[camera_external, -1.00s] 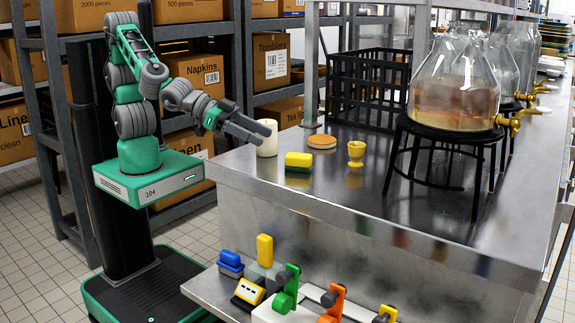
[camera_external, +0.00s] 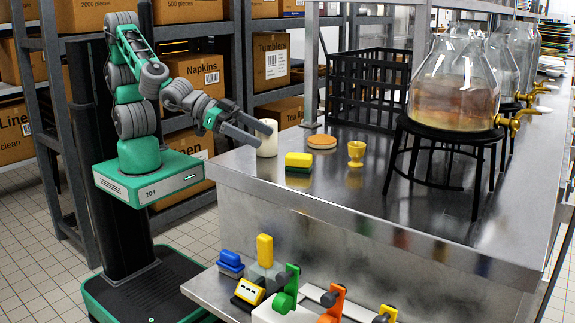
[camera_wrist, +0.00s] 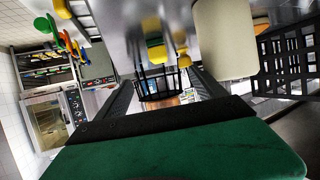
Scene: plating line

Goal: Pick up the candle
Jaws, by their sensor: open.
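The candle (camera_external: 267,140) is a cream-white upright cylinder near the left edge of the steel counter. My gripper (camera_external: 262,137) is at the candle's height, its fingers apart and pointing right; in the outside view one finger overlaps the candle's left side. In the wrist view the candle (camera_wrist: 224,40) is large at the upper right, outside the right finger, and the space between the fingers (camera_wrist: 158,88) holds no candle. The gripper is open and empty. Whether a finger touches the candle cannot be told.
A yellow-green sponge (camera_external: 298,161), an orange round item (camera_external: 321,141) and a yellow egg cup (camera_external: 356,153) stand on the counter (camera_external: 330,185) to the right. A black crate (camera_external: 365,88) and glass dispensers (camera_external: 455,85) stand behind. A steel post (camera_external: 311,70) rises near the candle.

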